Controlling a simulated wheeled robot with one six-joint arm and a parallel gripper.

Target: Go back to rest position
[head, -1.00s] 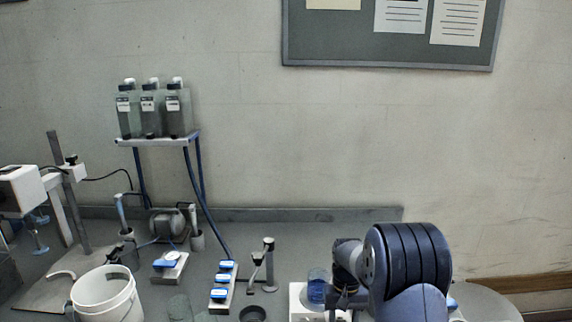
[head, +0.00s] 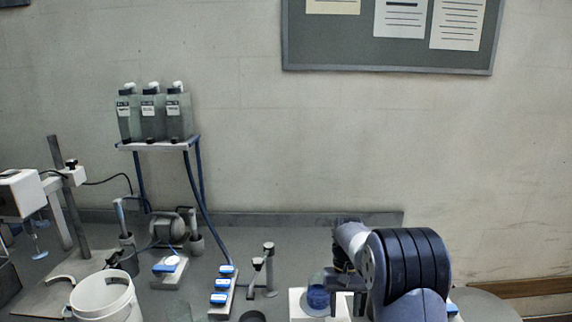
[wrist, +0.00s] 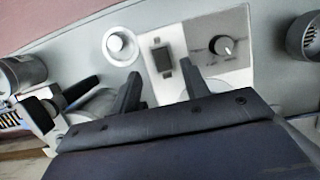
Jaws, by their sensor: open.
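In the wrist view my gripper (wrist: 160,82) is open, with its two dark fingers apart and nothing between them. Beyond the fingers is a pale panel (wrist: 240,22) with a round white button (wrist: 121,46), a black rocker switch (wrist: 162,60) and a dial knob (wrist: 222,45). In the head view my arm's end is at the lower right, beside a beaker of blue liquid (head: 318,297) on a white-topped unit (head: 299,309). The fingers are hard to make out there.
A white bucket (head: 104,299) stands at the front left, near a stand (head: 68,200). A strip with blue switches (head: 222,284) and small posts (head: 268,270) stand mid-bench. Several bottles (head: 152,115) sit on a raised shelf (head: 158,145).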

